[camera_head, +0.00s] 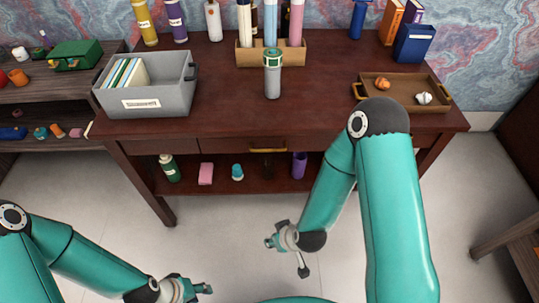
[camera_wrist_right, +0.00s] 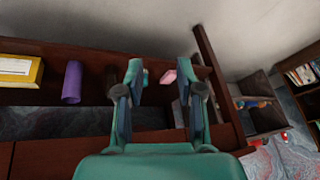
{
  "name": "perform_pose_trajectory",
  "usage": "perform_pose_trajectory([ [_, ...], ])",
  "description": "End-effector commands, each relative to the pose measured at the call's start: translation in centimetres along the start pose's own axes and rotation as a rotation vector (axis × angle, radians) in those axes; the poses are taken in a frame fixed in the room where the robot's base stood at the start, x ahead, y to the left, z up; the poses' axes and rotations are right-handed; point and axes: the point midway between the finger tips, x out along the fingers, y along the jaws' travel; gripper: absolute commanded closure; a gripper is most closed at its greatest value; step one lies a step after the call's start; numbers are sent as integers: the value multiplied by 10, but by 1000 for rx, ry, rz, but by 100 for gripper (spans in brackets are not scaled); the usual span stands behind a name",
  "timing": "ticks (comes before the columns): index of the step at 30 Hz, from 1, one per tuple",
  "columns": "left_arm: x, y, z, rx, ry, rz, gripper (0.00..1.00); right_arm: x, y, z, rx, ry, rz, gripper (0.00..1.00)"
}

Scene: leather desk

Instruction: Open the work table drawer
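The dark wooden work table (camera_head: 215,85) stands ahead, with its drawer front (camera_head: 225,145) under the top edge. The drawer looks closed, flush with the table front. A gold handle (camera_head: 266,147) sits on it. My right gripper (camera_head: 285,248) is in front of and below the handle, apart from the table. In the right wrist view its two fingers (camera_wrist_right: 163,90) are spread with nothing held between them. My left gripper (camera_head: 203,291) is low at the bottom edge, away from the table and empty. Its finger gap is not clear. My right arm hides part of the table front's right side.
A lower shelf (camera_head: 220,187) holds a green bottle (camera_head: 168,168), a pink block (camera_head: 206,173) and a purple cylinder (camera_head: 299,165). A grey bin (camera_head: 150,100), grey-green bottle (camera_head: 272,75) and brown tray (camera_head: 440,104) stand on top. Bare floor lies before the table.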

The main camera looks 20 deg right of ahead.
Motion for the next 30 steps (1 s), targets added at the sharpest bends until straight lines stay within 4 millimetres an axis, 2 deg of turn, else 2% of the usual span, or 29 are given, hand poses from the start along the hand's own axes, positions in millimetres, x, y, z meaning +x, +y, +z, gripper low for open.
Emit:
perform_pose_trajectory([
  [1,24,-9,0,0,-1,0,60,19,5,-14,-128,85,58,63],
  [5,54,-20,0,0,-1,0,60,26,20,-64,-484,276,291,63],
  [9,82,-30,0,0,0,0,60,10,31,-107,-828,386,603,63],
  [13,98,-36,0,0,0,0,60,-13,34,-130,-1049,401,863,63],
  [16,105,-38,-1,0,0,0,60,-28,35,-140,-1147,385,999,63],
  [20,107,-38,-1,0,0,0,60,-37,36,-147,-1201,366,1083,63],
  [25,105,-38,-1,0,0,0,60,-32,45,-160,-1206,361,1094,63],
  [30,104,-37,-1,0,0,0,60,-16,60,-183,-1205,361,1093,63],
])
